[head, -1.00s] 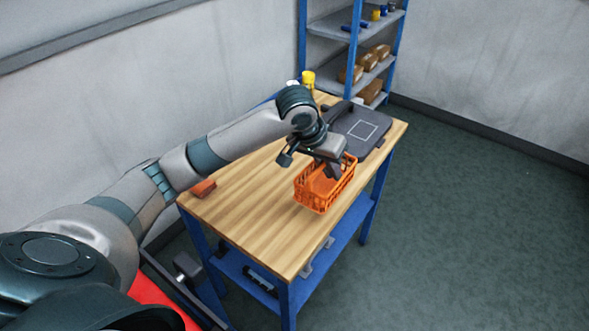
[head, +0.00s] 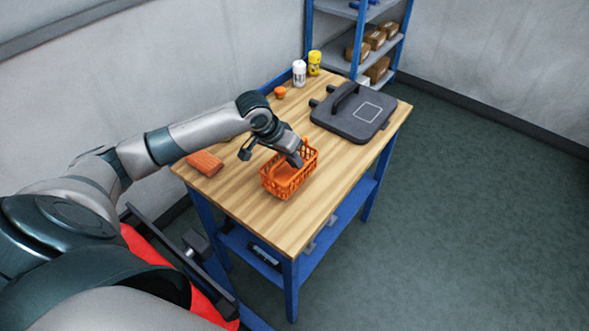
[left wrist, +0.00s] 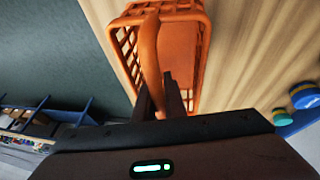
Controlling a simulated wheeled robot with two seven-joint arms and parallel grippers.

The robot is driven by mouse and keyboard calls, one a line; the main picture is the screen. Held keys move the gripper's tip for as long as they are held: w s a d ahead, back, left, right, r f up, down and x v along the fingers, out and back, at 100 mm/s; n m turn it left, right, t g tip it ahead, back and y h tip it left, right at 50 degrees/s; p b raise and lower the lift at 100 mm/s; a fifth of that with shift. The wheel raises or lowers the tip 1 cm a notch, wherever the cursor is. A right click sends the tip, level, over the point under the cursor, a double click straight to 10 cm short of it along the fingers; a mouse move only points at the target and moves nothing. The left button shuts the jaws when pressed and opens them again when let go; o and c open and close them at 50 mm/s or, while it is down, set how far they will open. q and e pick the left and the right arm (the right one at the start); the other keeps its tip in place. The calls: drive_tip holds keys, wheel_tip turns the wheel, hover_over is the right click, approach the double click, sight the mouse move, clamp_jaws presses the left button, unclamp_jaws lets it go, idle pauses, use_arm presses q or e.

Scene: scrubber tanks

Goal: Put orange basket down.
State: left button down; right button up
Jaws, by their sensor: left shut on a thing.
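The orange basket (head: 277,186) has slatted walls and an arched handle. My left gripper (head: 297,160) comes down from the upper left and is shut on the basket's handle. In the left wrist view the handle (left wrist: 151,50) runs between the dark fingers (left wrist: 165,98), and the basket's inside looks empty. My right gripper is not in view.
The workbench (head: 245,218) holds a dark grey case (head: 352,113), a white bottle (head: 299,74), a yellow bottle (head: 314,63), a small orange item (head: 280,92) and an orange-brown block (head: 204,163). The near tabletop is clear. A blue shelf unit (head: 352,70) with boxes stands behind.

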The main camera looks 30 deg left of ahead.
sight(294, 174)
use_arm(q)
drive_tip(key=shift+f, duration=0.1)
drive_tip(key=shift+f+p, duration=0.35)
wheel_tip(294, 174, down, 3)
drive_tip(key=shift+r+p, duration=0.1)
drive_tip(key=shift+p, duration=0.45)
drive_tip(key=shift+f, duration=0.25)
drive_tip(key=c, duration=1.8)
unclamp_jaws()
